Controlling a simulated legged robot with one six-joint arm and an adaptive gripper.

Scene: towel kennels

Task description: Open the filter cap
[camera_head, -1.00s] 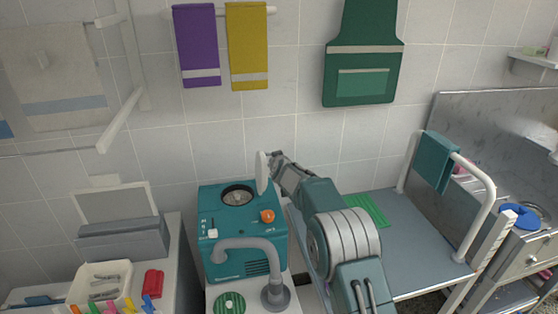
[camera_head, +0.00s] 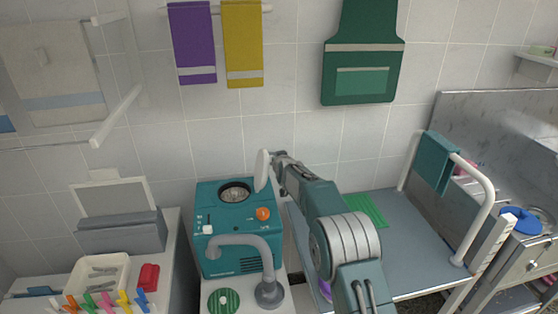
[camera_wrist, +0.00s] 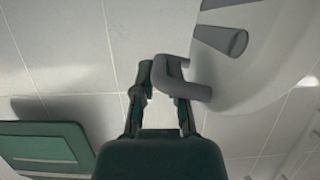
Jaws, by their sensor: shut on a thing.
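The filter cap (camera_head: 262,172) is a white disc standing nearly upright, almost edge-on, at the right side of the teal machine's round opening (camera_head: 235,192). The opening shows uncovered, with a dark inside. My gripper (camera_head: 279,160) is at the cap's right side. In the wrist view the cap (camera_wrist: 255,55) is a large pale disc with grey parts on its face. My gripper (camera_wrist: 160,95) is shut on the cap's grey bent handle (camera_wrist: 181,82). The cap's lower edge and any hinge cannot be made out.
The teal machine (camera_head: 210,245) has an orange knob (camera_head: 263,214) and a grey bent hose (camera_head: 245,241) in front. A grey table (camera_head: 400,225) with a white rail is at right. A white tray (camera_head: 72,278) stands on the left counter. Towels and a green apron (camera_head: 362,60) hang behind.

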